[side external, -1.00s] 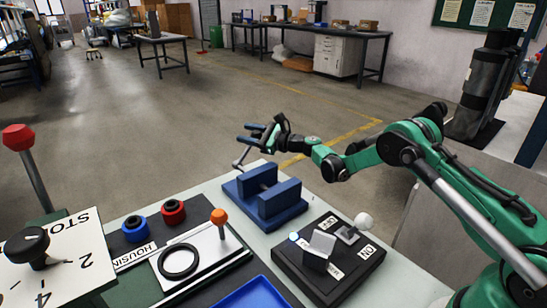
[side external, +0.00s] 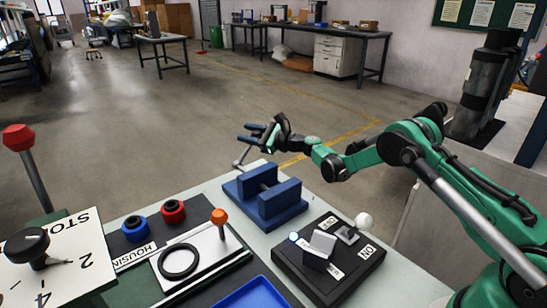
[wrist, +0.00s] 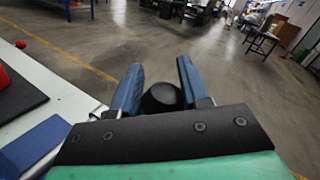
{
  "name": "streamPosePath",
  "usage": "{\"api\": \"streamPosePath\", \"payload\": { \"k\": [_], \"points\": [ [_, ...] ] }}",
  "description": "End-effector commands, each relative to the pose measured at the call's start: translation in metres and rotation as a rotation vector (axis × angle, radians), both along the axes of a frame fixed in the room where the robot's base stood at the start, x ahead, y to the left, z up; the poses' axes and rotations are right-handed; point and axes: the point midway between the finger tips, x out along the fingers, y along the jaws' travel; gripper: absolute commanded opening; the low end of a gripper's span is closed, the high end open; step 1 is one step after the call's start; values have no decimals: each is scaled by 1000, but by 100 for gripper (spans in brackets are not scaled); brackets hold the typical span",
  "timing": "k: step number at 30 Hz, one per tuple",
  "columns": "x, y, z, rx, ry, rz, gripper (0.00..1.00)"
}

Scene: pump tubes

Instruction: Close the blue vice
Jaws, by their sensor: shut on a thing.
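The blue vice (side external: 281,199) stands at the far edge of the bench in the side view. Its two upright jaws are apart, with a gap between them. A grey crank handle (side external: 239,161) sticks out from its far left end, beyond the bench edge. My gripper (side external: 248,133) is at the upper end of this crank, its blue fingers pointing left. In the wrist view, my gripper (wrist: 160,78) is shut on a dark round knob (wrist: 161,97), which seems to be the crank's grip. The knob's lower part is hidden by the gripper body.
To the vice's right is a black switch box (side external: 330,262) with a white ball-topped lever. To its left are a plate with an orange-topped post (side external: 219,225), a black ring, and red and blue round parts. Beyond the bench edge is open floor.

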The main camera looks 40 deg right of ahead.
Motion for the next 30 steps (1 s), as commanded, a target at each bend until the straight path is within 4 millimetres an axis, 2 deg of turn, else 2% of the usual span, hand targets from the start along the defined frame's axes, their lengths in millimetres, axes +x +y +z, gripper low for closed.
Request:
{"api": "streamPosePath", "payload": {
  "k": [30],
  "points": [
    [-1,3,1,-67,1,-1,0]
  ]
}}
